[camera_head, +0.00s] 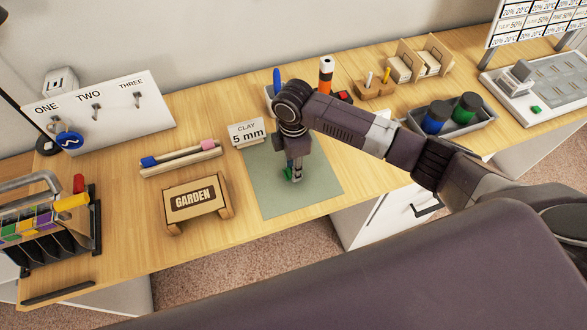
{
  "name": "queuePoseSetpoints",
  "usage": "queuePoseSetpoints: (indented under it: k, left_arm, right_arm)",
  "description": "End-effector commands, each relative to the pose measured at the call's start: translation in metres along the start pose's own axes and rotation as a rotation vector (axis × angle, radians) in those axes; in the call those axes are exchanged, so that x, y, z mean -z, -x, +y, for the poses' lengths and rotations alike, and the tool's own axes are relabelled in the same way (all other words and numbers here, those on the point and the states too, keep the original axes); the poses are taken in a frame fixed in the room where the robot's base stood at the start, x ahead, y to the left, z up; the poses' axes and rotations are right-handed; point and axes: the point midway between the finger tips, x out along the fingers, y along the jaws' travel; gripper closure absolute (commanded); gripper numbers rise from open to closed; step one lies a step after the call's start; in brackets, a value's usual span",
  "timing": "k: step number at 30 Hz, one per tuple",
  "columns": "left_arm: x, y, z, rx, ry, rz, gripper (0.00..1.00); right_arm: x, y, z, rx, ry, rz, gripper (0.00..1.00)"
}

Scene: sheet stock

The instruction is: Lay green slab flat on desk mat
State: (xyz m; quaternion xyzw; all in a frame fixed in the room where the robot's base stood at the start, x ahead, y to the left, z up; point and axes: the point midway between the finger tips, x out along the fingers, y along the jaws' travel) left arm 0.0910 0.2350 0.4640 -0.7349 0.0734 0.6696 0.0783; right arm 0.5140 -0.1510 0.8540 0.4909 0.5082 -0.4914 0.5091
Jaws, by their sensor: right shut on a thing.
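The grey-green desk mat (265,200) lies on the wooden desk, right of the GARDEN sign. My right gripper (294,175) points down over the mat and is shut on the green slab (287,173). Only a small green part of the slab shows beside the fingers; the rest is hidden behind the gripper. I cannot tell whether the slab touches the mat or how it is tilted. My left gripper is not in view.
A CLAY 5 mm card (247,132) stands at the mat's back left edge. The GARDEN sign (194,199) and a wooden rack (181,158) are to the left. An orange-banded cylinder (326,75) stands behind. A grey tray (452,119) with jars is right. The mat's front is clear.

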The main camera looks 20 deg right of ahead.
Motion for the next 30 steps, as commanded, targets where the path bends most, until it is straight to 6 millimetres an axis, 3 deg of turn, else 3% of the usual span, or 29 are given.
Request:
queuePoseSetpoints:
  k: [5,16,17,21,30]
  left_arm:
    - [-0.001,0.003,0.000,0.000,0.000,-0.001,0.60]
    - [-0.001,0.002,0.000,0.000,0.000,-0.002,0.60]
    - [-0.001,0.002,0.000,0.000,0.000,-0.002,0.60]
    - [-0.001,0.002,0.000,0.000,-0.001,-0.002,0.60]
    - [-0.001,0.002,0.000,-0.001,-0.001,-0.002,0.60]
  right_arm:
    - [0.000,-0.018,0.000,0.000,0.000,0.000,0.94]
    - [0.000,-0.023,0.000,0.000,0.000,0.000,0.94]
    - [0.000,-0.023,0.000,-0.001,0.000,0.000,0.73]
    - [0.000,-0.023,0.000,0.000,0.000,0.000,0.57]
    - [0.000,-0.021,0.000,-0.001,0.000,0.000,0.56]
